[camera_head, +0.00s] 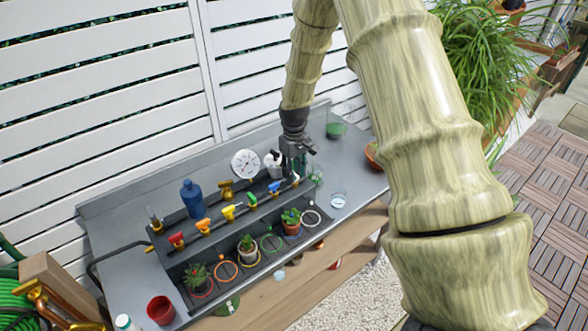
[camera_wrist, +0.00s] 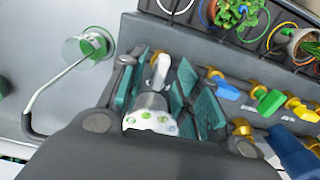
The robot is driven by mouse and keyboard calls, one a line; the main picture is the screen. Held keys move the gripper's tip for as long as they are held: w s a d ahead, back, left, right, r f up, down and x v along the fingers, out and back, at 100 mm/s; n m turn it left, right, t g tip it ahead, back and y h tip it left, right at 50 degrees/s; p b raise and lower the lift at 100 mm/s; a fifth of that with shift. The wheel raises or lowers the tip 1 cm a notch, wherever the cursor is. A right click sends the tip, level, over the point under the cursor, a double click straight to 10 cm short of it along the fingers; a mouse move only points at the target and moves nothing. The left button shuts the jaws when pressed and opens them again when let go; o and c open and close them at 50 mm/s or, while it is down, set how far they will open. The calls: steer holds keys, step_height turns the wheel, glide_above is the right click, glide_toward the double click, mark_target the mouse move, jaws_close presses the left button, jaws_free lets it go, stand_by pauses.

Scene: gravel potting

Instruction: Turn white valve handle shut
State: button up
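The white valve handle (camera_wrist: 161,72) shows in the wrist view between the two fingers of my gripper (camera_wrist: 158,86). The fingers, with teal pads, stand apart on either side of it. I see no clear firm contact, and the handle's lower part merges with a white body with green dots below it. In the head view, the white handle (camera_head: 295,180) is at the right end of the valve row. My gripper (camera_head: 298,163) is over that end, pointing down, and partly hides what is behind it.
Blue (camera_head: 274,187), green (camera_head: 252,200), yellow (camera_head: 230,212), orange (camera_head: 202,225) and red (camera_head: 177,239) handles line the same pipe. A round gauge (camera_head: 245,164) and blue bottle (camera_head: 191,198) stand behind. Potted plants (camera_head: 291,220) stand in front. Glassware (camera_wrist: 91,45) is beside my gripper.

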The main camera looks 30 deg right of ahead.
steer(key=shift+s+f, duration=0.1)
steer(key=shift+f, duration=0.05)
steer(key=shift+c, duration=0.5)
jaws_close()
